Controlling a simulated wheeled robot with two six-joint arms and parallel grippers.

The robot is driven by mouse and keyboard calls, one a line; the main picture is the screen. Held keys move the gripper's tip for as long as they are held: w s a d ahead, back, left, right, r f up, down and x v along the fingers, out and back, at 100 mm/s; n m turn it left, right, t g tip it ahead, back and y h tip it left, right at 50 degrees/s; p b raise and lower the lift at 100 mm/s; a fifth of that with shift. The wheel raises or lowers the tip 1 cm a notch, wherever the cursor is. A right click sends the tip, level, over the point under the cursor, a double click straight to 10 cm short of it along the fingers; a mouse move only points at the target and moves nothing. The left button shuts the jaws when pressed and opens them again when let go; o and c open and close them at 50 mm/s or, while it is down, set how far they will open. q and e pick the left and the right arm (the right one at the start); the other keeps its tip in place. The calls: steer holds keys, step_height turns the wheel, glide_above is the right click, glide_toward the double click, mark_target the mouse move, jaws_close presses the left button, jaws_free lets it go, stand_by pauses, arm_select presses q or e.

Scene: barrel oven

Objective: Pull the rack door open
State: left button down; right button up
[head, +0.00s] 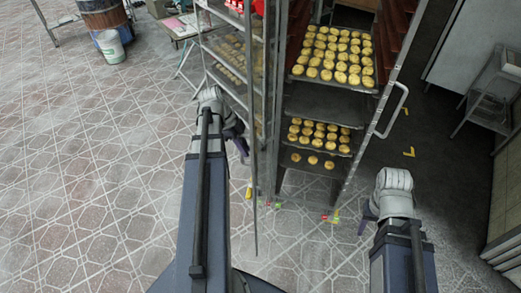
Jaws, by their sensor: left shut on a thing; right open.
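The rack (347,170) stands at centre right with its front open to view, holding trays of round golden buns (335,55). A thin upright panel, which looks like the rack door (254,185), shows nearly edge-on left of the opening, swung out toward me. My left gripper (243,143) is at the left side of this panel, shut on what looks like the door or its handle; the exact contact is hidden. My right gripper (367,220) is open and empty low at the right, in front of the rack's right side and apart from it.
A pale curved handle (398,112) sticks out from the rack's right side. More trays (230,55) show left of the door panel. A wooden barrel (103,14) and white bucket (110,46) stand far left. A metal stand (492,92) is at right. The tiled floor at left is clear.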

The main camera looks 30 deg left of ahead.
arm_select(q)
steer(key=shift+s+a, duration=0.45)
steer(key=shift+a, duration=0.3)
steer(key=shift+f, duration=0.1)
steer(key=c, duration=1.2)
jaws_free()
steer(key=o, duration=0.4)
steer(key=shift+s, duration=0.1)
steer(key=p+v, duration=0.7)
steer(key=v, duration=0.1)
